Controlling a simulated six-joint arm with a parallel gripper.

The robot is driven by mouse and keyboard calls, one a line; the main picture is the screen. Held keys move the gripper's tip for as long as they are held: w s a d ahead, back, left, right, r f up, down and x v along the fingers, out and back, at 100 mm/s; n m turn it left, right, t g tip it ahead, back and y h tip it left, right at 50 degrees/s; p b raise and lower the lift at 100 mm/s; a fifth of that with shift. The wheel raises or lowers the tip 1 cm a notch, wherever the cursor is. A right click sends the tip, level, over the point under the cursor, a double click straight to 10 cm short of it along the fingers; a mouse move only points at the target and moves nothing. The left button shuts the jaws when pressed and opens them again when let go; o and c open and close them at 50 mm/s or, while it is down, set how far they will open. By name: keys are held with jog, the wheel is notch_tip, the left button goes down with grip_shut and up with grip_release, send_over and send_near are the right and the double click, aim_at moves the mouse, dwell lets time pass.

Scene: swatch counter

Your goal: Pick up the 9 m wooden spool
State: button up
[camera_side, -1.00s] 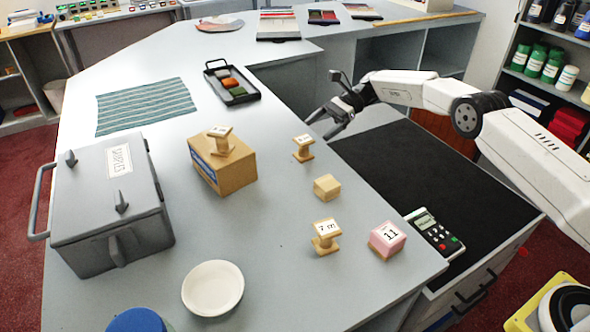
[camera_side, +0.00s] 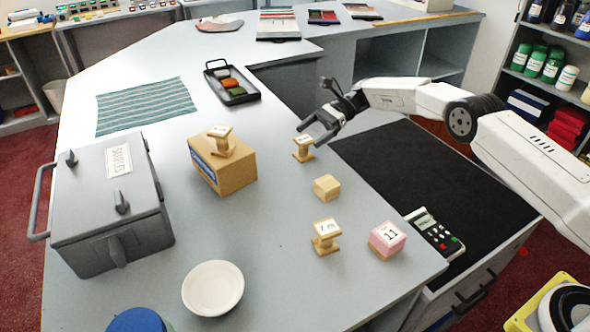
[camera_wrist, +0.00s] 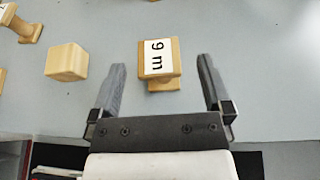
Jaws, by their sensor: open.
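The 9 m wooden spool (camera_wrist: 160,62) stands upright on the grey counter, its white label readable in the wrist view. In the side view the same spool (camera_side: 302,150) is partly hidden behind my gripper's fingers. My gripper (camera_side: 308,133) is open and empty, with its fingers close to the spool. In the wrist view the spool lies ahead, between the lines of the two open fingers (camera_wrist: 163,72).
A plain wooden block (camera_side: 327,187), a 7 m spool (camera_side: 326,236) and a pink-topped block (camera_side: 387,240) stand nearer the camera. Another spool (camera_side: 221,140) sits on a cardboard box (camera_side: 236,176). A black mat (camera_side: 440,190) lies under my arm.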

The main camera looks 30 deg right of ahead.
aim_at(305, 138)
jog(key=shift+x, duration=2.45)
jog(key=c, duration=1.3)
jog(key=shift+r, duration=0.1)
